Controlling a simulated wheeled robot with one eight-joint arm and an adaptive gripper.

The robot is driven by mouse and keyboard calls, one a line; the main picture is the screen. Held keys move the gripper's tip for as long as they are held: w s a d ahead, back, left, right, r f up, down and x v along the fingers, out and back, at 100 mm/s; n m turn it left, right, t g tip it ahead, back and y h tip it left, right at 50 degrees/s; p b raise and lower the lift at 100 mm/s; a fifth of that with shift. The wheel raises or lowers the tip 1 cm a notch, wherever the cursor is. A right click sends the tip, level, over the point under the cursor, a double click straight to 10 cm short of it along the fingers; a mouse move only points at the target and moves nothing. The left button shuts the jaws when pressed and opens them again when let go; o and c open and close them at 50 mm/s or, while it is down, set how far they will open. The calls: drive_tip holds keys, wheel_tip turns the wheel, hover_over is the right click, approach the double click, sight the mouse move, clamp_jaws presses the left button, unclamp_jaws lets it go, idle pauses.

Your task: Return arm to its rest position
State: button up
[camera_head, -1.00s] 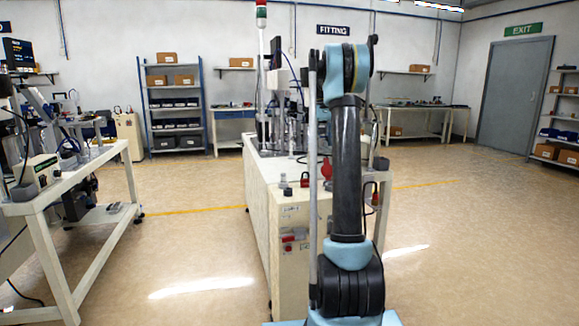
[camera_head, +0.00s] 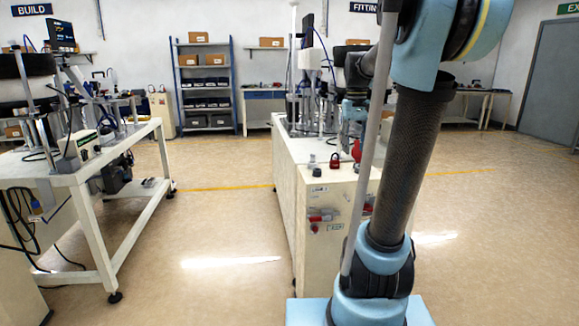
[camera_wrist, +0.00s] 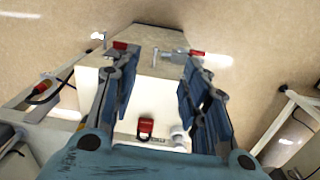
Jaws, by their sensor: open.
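My gripper (camera_wrist: 158,75) is open in the wrist view, its two blue-padded fingers spread apart with nothing held between them. Beyond the fingers is the pale machine cabinet (camera_wrist: 150,92). In the head view my arm rises at the right, with its upper joint large near the top. It partly hides the same cabinet (camera_head: 320,205). The end of the arm shows around the cabinet's right side, partly behind my own parts, and its fingers are hard to make out there.
A red padlock-like item (camera_head: 335,161) sits on the cabinet top; a red item also shows in the wrist view (camera_wrist: 145,127). A white workbench (camera_head: 85,175) with equipment stands left. Shelves (camera_head: 205,85) line the back wall. Open floor (camera_head: 225,225) lies between bench and cabinet.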

drive_tip(key=s+a+f+t, duration=0.2)
drive_tip(key=s+a+f, duration=0.1)
drive_tip(key=s+f, duration=1.8)
drive_tip(key=shift+s+a+m+t, duration=0.15)
drive_tip(key=shift+s+m+t, duration=0.2)
drive_tip(key=shift+s, duration=0.65)
drive_tip(key=shift+f, duration=0.15)
drive_tip(key=shift+c, duration=1)
